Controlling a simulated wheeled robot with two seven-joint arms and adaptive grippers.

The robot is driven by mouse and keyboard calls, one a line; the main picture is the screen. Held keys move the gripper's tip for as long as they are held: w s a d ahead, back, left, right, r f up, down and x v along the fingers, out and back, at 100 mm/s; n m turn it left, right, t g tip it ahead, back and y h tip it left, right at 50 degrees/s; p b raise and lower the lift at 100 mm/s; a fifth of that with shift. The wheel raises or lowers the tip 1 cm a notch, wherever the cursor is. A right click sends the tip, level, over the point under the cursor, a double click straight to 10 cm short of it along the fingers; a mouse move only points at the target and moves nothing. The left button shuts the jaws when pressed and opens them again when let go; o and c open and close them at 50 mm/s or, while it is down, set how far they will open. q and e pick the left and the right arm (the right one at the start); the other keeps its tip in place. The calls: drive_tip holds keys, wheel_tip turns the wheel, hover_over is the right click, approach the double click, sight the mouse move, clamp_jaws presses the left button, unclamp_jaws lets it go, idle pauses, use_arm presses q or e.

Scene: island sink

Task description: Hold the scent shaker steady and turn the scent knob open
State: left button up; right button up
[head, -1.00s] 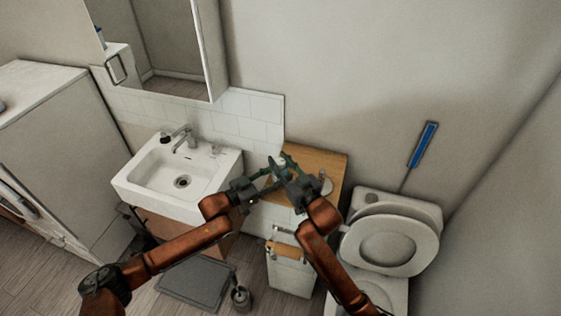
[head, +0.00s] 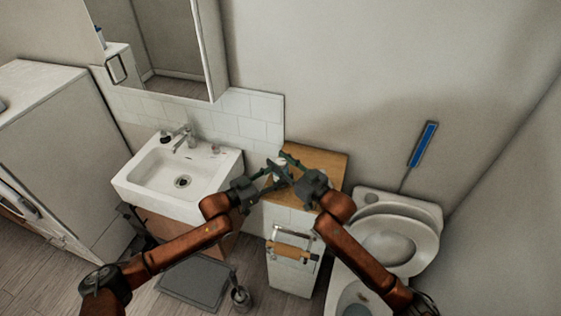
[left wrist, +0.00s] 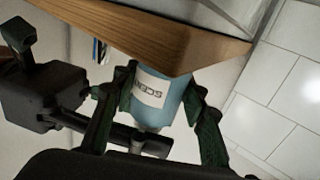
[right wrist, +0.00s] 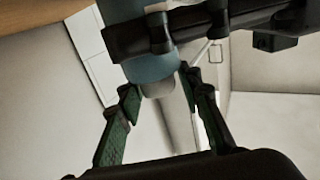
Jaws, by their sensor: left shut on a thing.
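The scent shaker is a pale blue cylinder with a white label in the left wrist view (left wrist: 153,98), near the wooden counter. My left gripper (left wrist: 152,100) is shut on its sides. The shaker also shows at the top of the right wrist view (right wrist: 150,66), with my left fingers across it. The grey scent knob (right wrist: 157,88) is at its end. My right gripper (right wrist: 160,90) is open, its fingers on either side of the knob; I cannot tell whether they touch it. In the head view my left gripper (head: 273,170) and right gripper (head: 288,160) meet over the cabinet, hiding the shaker.
The wooden-topped cabinet (head: 322,160) stands between the white sink (head: 160,165) and the toilet (head: 395,240). A blue-handled brush (head: 423,145) is by the wall. The wall above the cabinet is clear.

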drive_tip(key=shift+o, duration=1.1)
drive_tip(key=shift+d, duration=0.1)
drive_tip(key=shift+s+d, duration=0.2)
drive_tip(key=v, duration=1.1)
drive_tip(key=shift+s, duration=0.15)
drive_tip(key=shift+d, duration=0.1)
use_arm(q)
drive_tip(key=o, duration=1.4)
drive_tip(key=shift+c, duration=0.2)
